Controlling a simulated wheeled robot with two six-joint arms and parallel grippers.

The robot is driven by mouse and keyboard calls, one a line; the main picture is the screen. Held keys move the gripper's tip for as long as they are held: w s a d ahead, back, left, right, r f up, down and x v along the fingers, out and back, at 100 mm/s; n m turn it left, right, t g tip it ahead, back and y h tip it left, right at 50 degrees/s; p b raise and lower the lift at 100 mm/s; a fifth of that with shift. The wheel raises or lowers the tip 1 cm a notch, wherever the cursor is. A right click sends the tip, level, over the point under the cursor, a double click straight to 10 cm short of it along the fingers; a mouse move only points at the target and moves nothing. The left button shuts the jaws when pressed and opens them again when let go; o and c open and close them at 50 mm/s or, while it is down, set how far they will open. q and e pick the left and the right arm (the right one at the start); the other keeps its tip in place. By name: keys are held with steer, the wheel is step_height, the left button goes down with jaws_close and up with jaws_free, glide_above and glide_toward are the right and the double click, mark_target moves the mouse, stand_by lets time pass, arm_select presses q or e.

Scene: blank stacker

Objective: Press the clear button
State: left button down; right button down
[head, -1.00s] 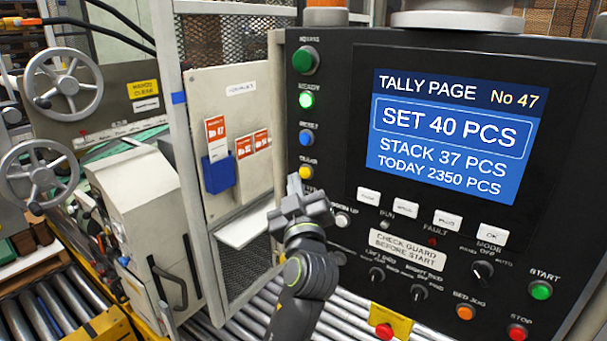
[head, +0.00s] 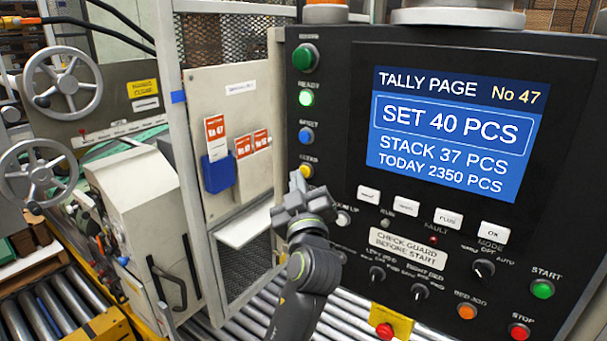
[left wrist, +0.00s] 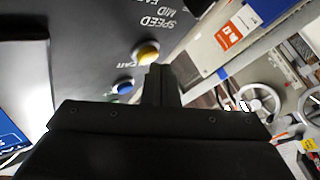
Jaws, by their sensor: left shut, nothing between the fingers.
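The yellow button (head: 306,171) sits low in the left column of the black control panel; the small label by it is too blurred to read surely. It also shows in the left wrist view (left wrist: 148,52), just beyond the fingertips. My left gripper (head: 297,183) is shut and empty, its tips just left of and below the yellow button in the head view. Its closed fingers (left wrist: 160,76) show in the left wrist view. I cannot tell whether the tips touch the panel. My right gripper is not in view.
A blue button (head: 306,135) and a lit green lamp (head: 306,98) stand above the yellow one. The screen (head: 452,135) reads SET 40 PCS, STACK 37 PCS. White keys (head: 406,208) lie below it. A pale board with a blue card holder (head: 218,174) stands left.

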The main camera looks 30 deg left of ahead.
arm_select(q)
steer(key=shift+w+b, duration=0.3)
steer(key=shift+w, duration=0.1)
stand_by(0.6)
steer(key=shift+s, duration=0.85)
steer(key=shift+s, duration=0.1)
steer(key=shift+s+a+p, duration=0.2)
steer(key=shift+s+p, duration=0.1)
steer(key=shift+s, duration=2.1)
